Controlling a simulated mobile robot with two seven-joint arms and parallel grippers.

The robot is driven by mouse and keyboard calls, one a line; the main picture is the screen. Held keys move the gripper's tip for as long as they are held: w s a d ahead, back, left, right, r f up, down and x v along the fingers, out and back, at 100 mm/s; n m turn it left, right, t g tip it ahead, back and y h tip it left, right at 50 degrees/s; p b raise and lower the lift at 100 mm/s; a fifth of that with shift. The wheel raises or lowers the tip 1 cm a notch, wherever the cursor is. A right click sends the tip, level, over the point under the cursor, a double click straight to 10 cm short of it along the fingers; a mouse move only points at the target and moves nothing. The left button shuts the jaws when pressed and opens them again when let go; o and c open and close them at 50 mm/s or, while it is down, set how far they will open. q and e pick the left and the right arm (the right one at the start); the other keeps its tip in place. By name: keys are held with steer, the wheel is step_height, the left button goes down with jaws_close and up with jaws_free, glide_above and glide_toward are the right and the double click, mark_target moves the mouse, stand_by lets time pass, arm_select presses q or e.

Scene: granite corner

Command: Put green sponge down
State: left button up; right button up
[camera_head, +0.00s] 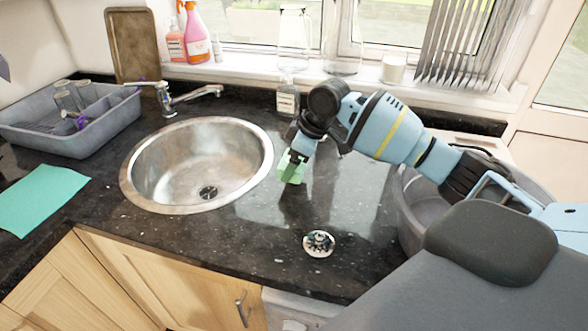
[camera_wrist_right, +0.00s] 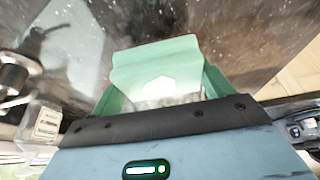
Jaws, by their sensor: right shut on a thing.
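The green sponge (camera_head: 291,168) is in my right gripper (camera_head: 295,156), over the dark granite worktop just right of the sink. In the head view its lower end is close to the worktop, and I cannot tell whether it touches. In the right wrist view the sponge (camera_wrist_right: 155,62) sits across the jaws of my right gripper (camera_wrist_right: 160,88), with speckled granite beyond it. My left gripper is not in view.
The round steel sink (camera_head: 185,150) is to the left. A small round strainer (camera_head: 318,243) lies on the worktop nearer the front. A soap bottle (camera_head: 288,98) stands behind; a grey basin (camera_head: 412,205) is to the right. A teal cloth (camera_head: 40,196) lies far left, below a grey dish tray (camera_head: 75,140).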

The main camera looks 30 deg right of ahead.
steer(key=shift+w+d, duration=0.2)
steer(key=shift+d, duration=0.05)
steer(key=shift+d+f, duration=0.1)
steer(key=shift+f, duration=1.65)
steer(key=shift+f, duration=0.15)
steer(key=o, duration=0.9)
steer(key=shift+c, duration=0.2)
steer(key=v, duration=1.2)
steer(key=shift+p, duration=0.45)
steer(key=shift+w, duration=0.15)
